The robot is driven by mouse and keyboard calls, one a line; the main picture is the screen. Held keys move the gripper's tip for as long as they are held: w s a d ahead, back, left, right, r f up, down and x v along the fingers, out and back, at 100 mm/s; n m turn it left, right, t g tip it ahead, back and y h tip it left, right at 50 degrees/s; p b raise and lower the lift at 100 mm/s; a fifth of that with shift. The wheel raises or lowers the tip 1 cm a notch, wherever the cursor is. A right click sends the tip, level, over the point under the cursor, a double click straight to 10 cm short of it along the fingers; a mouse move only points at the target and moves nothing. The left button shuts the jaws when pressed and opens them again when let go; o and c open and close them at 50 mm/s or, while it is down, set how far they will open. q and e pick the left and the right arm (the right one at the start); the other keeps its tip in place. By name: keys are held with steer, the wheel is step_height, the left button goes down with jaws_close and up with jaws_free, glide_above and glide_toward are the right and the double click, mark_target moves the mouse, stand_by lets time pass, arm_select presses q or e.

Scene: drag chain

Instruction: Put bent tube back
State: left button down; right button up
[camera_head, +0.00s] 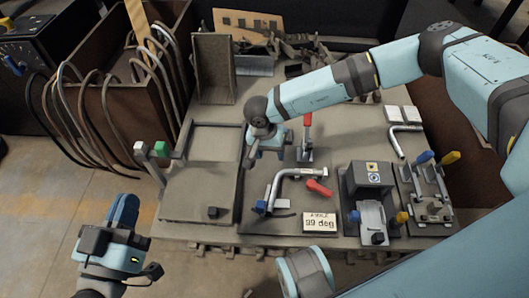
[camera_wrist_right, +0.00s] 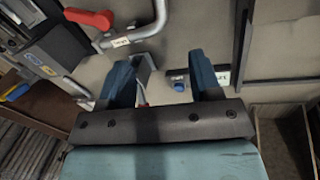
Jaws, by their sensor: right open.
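A silver bent tube (camera_head: 297,174) lies on the fixture plate beside a red-handled clamp (camera_head: 318,187), behind a sign reading "ANGLE 39 deg" (camera_head: 319,223). The bent tube also shows in the right wrist view (camera_wrist_right: 140,33), beyond the fingers. My right gripper (camera_head: 266,152) is open above the plate, near the tube's left end and apart from it. Its fingers (camera_wrist_right: 163,80) frame a small block with nothing clearly held. A second bent silver tube (camera_head: 396,140) lies at the back right. My left gripper (camera_head: 123,211) is off the table's left side; its finger gap is unclear.
A bin of curved hoses (camera_head: 120,115) stands at the left. An upright red-handled toggle clamp (camera_head: 306,135) stands behind the tube. A dark press-like block (camera_head: 368,177) and a blue-and-yellow-handled fixture (camera_head: 432,190) occupy the right. A flat tray (camera_head: 200,190) lies at left.

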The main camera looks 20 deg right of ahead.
mark_target(277, 178)
steer(key=f+b, duration=0.1)
steer(key=f, duration=0.3)
steer(key=s+d+f+b, duration=0.1)
steer(key=f+b, duration=0.1)
steer(key=f, duration=0.2)
steer(key=f+b, duration=0.1)
steer(key=f, duration=0.3)
steer(key=shift+s+d+f, duration=0.2)
steer(key=shift+d+f, duration=0.05)
steer(key=shift+d, duration=0.1)
steer(key=shift+s+d+f+b, duration=0.1)
steer(key=shift+f+b, duration=0.25)
steer(key=shift+f, duration=0.1)
arm_select(q)
step_height(277, 178, down, 6)
steer(key=m+g, duration=0.1)
steer(key=g, duration=0.1)
steer(key=shift+d+f+g, duration=0.15)
steer(key=shift+f+g, duration=0.05)
steer(key=shift+g, duration=0.1)
steer(key=shift+w, duration=0.1)
